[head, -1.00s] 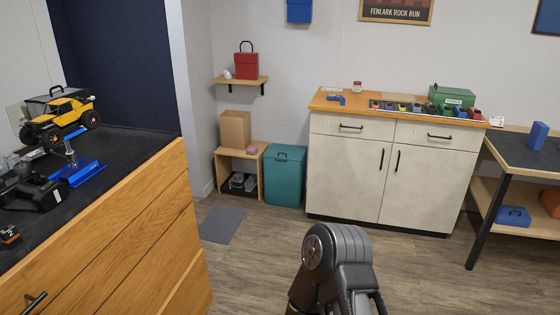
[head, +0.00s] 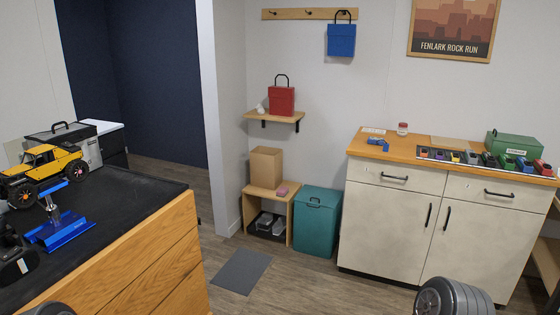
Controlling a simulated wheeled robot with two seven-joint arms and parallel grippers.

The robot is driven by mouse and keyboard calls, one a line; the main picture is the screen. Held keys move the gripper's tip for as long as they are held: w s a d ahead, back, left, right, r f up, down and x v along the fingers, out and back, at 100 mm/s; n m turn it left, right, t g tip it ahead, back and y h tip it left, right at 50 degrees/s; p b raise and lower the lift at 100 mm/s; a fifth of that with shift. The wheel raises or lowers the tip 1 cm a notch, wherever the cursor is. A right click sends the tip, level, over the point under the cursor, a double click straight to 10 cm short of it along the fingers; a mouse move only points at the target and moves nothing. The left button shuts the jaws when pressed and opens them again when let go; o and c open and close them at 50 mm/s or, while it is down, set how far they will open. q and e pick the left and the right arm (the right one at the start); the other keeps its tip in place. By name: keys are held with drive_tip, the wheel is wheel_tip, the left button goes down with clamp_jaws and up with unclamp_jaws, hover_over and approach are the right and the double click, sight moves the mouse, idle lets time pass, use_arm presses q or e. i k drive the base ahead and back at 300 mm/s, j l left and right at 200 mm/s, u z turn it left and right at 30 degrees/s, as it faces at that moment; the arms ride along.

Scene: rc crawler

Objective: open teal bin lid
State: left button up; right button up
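The teal bin (head: 316,226) stands on the floor against the back wall, between a small wooden shelf unit and the cream cabinet. Its teal lid (head: 318,197) is down on top and looks shut, with a small dark handle at its front edge. The bin is some way off, past the floor mat. Neither gripper shows in the head view. Only dark, rounded parts of my arms show at the bottom edge, one at the lower left and one at the lower right.
The wooden workbench (head: 155,262) with the yellow crawler (head: 40,170) fills the left. The cream cabinet (head: 392,225) is right of the bin. A small shelf unit (head: 289,215) stands left of it. A grey mat (head: 241,271) lies on open wooden floor.

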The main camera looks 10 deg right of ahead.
sight(310, 194)
drive_tip(key=i+l+z, duration=0.25)
drive_tip(key=i, duration=0.3)
drive_tip(key=i+l+z, duration=0.2)
drive_tip(key=i, duration=0.4)
drive_tip(key=i+z, duration=0.25)
drive_tip(key=i, duration=0.35)
drive_tip(key=i+j+u, duration=0.1)
drive_tip(key=i+u, duration=0.25)
drive_tip(key=i, duration=1)
drive_tip(key=i+j+z, duration=0.3)
drive_tip(key=i+j, duration=0.2)
drive_tip(key=i+j+z, duration=0.3)
drive_tip(key=i+j, duration=0.15)
drive_tip(key=j, duration=0.15)
